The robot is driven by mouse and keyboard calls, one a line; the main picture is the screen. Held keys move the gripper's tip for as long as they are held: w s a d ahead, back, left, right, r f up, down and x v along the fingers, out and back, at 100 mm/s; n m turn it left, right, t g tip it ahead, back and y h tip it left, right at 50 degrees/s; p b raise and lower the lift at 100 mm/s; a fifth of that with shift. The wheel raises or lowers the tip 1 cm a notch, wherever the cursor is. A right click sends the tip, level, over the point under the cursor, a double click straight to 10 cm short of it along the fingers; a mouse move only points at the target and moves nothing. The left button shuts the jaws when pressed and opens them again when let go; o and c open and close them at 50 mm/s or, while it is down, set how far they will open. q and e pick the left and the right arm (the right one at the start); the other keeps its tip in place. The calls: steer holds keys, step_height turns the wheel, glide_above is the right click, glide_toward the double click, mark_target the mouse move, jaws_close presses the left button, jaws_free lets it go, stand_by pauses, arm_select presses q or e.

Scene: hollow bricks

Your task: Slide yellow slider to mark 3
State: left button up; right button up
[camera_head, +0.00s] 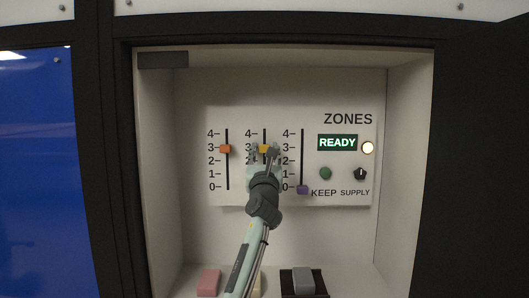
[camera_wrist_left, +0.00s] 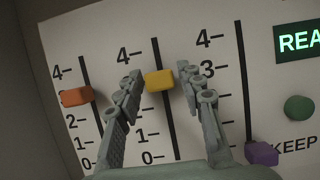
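The yellow slider (camera_head: 264,149) sits on the middle vertical track of the ZONES panel, about level with mark 3. It also shows in the left wrist view (camera_wrist_left: 158,81), where the fingers hide the 3 and 2 beside its track. My left gripper (camera_head: 265,152) is at the panel with one finger on each side of the yellow slider. In the left wrist view the fingers (camera_wrist_left: 160,76) stand apart, with a small gap visible to the slider's right; contact on its left cannot be told. My right gripper is not in view.
An orange slider (camera_head: 225,149) is near mark 3 on the left track. A purple slider (camera_head: 302,190) is at 0 on the right track. The display (camera_head: 338,143) reads READY, beside a lit lamp (camera_head: 368,148), green button (camera_head: 325,173) and black knob (camera_head: 360,173). Recess walls enclose the panel.

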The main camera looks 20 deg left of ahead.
arm_select(q)
steer(key=shift+o, duration=0.5)
steer(key=shift+s+f, duration=0.2)
steer(key=v, duration=1.1)
steer(key=shift+s, duration=0.3)
steer(key=shift+d, duration=0.1)
